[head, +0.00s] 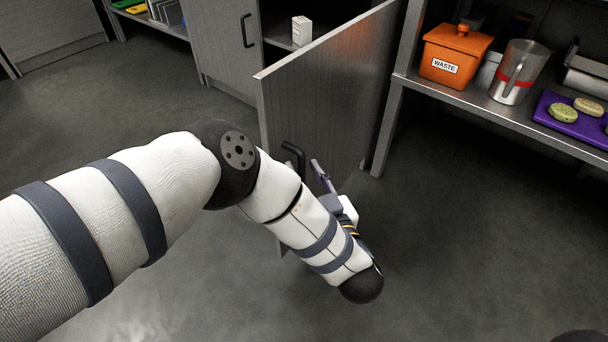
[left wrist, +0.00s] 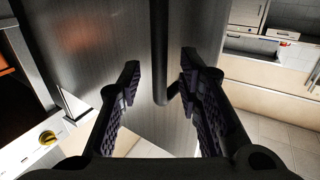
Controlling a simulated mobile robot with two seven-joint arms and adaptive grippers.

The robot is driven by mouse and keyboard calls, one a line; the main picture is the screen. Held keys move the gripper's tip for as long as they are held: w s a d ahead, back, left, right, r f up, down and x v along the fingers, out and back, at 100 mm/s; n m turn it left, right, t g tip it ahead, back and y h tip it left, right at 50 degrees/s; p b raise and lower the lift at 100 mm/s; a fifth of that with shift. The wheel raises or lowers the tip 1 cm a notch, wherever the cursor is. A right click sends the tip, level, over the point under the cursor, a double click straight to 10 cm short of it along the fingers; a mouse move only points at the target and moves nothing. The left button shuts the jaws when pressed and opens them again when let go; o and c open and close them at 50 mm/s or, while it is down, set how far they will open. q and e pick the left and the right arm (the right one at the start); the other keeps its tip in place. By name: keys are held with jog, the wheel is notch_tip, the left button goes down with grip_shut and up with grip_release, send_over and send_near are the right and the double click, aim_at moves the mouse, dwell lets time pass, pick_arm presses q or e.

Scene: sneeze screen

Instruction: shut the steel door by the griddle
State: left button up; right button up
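The steel door (head: 335,90) stands swung open, its near edge toward me, in the middle of the head view. Its dark bar handle (head: 293,157) is low on the door, partly hidden by my arm. My left gripper (head: 322,177) is beside the handle, partly hidden behind my forearm. In the left wrist view my left gripper (left wrist: 160,85) is open, with the handle (left wrist: 159,45) showing between its fingers and a gap on each side. The door face (left wrist: 95,45) fills the space behind. My right gripper is not in view. I cannot make out the griddle.
A white box (head: 301,31) sits inside the open cabinet. A closed cabinet door (head: 222,45) is to its left. On the right, a steel shelf (head: 448,96) carries an orange waste bin (head: 455,55), a steel jug (head: 519,70) and a purple board (head: 556,122). The floor is clear.

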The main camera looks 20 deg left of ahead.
pick_arm(q)
jog(key=shift+x, duration=1.15)
grip_shut()
